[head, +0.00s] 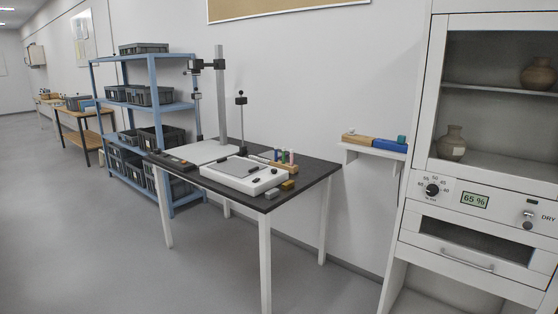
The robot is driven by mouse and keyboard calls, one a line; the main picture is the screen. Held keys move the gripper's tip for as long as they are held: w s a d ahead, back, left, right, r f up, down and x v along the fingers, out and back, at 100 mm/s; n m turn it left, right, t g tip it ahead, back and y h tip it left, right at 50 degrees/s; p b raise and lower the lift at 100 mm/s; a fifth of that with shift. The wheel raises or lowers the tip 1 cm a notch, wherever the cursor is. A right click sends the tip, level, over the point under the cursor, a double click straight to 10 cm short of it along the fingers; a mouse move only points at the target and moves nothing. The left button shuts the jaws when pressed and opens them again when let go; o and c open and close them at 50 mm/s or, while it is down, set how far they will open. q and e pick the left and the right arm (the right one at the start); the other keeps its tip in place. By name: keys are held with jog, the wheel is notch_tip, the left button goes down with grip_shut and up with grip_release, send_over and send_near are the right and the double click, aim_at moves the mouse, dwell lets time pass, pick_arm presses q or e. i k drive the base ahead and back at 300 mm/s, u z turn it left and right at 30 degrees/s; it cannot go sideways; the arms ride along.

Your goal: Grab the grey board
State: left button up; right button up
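A flat light-grey board (212,152) lies on the dark table top in the head view, at the foot of a grey upright column. A grey panel (238,168) also shows on top of a white device (243,178) at the front of the same table. I cannot tell which of the two is the task's grey board. Neither of my grippers is in view, and nothing is seen touching either flat piece.
The dark-topped table (318,174) also carries small blocks and coloured sticks near its right side. A blue shelf (122,107) with grey crates stands behind left. A wall shelf (372,149) and white cabinet (426,165) stand right. The floor (110,240) at front left is clear.

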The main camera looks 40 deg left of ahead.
aim_at(235, 166)
jog(key=u, duration=0.2)
jog(key=i, duration=1.7)
jog(key=u, duration=0.8)
